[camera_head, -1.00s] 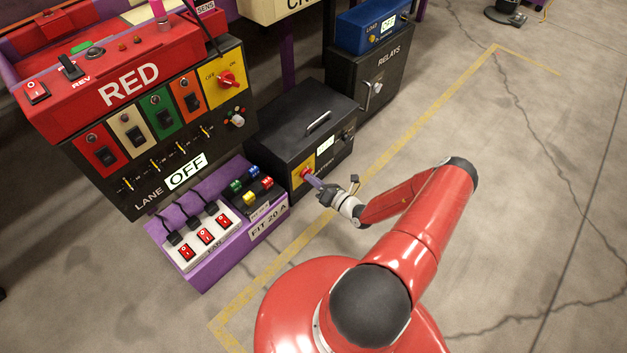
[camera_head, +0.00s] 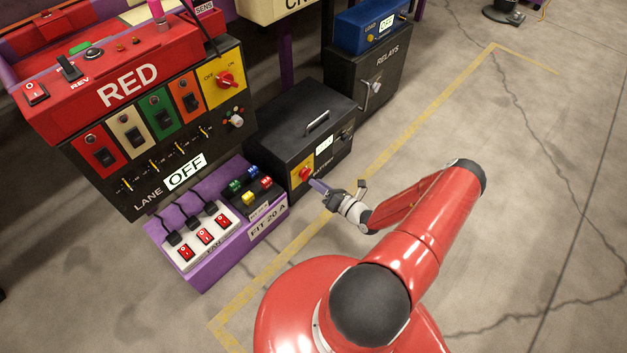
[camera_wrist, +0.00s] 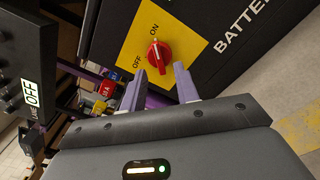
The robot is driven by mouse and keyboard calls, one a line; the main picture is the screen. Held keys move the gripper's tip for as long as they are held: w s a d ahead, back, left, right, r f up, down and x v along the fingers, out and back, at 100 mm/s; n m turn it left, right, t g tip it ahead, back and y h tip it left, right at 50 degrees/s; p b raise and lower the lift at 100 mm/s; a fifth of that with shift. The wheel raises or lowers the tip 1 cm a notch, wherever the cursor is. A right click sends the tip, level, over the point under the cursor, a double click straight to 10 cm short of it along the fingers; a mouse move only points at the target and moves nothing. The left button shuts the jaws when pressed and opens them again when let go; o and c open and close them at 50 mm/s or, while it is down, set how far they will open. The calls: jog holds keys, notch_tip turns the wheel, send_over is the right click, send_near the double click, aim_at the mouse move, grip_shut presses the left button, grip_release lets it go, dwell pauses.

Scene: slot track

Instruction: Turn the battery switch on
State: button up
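The black battery box (camera_head: 270,130), lettered BATTERY, stands on the floor with a yellow plate (camera_wrist: 130,50) on its front. On the plate is the red rotary switch (camera_wrist: 158,56), which also shows in the head view (camera_head: 305,174). In the wrist view, its raised grip with a white line points up towards the ON label; OFF is at its lower left. My gripper (camera_wrist: 162,84) is open and empty, its two purple fingers just short of the switch and spread to either side. In the head view, my gripper (camera_head: 318,186) is right of the switch, apart from it.
A purple unit (camera_head: 200,265) with red rocker switches stands left of the battery box. The red lane console (camera_head: 130,85) rises behind it, its display reading OFF. The relays box (camera_head: 350,75) stands further back.

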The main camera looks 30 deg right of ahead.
jog(key=shift+v, duration=2.3)
jog(key=s+a+r+n+g+y+p, duration=0.1)
jog(key=a+r+n+g, duration=0.35)
jog(key=r+n, duration=0.45)
jog(key=a+r+n+g+y+p, duration=0.1)
jog(key=a+r+n+g, duration=0.3)
jog(key=r+n+g, duration=0.5)
jog(key=s+a+r+n+g+y, duration=0.15)
jog(key=a+r+n, duration=0.25)
jog(key=r+n, duration=0.55)
jog(key=s+a+r+n+t+h+p, duration=0.1)
jog(key=s+r+n+h, duration=0.4)
jog(key=r, duration=0.7)
jog(key=s+a+r+n+t+h+p, duration=0.1)
jog(key=s+a+r+n+h, duration=0.3)
jog(key=s+r+n, duration=0.4)
notch_tip(320, 180, up, 5)
jog(key=s+t, duration=0.1)
jog(key=s, duration=0.2)
jog(key=shift+a+n+t+h+p, duration=0.3)
jog(key=shift+a+n+h, duration=0.05)
jog(key=shift+r, duration=0.1)
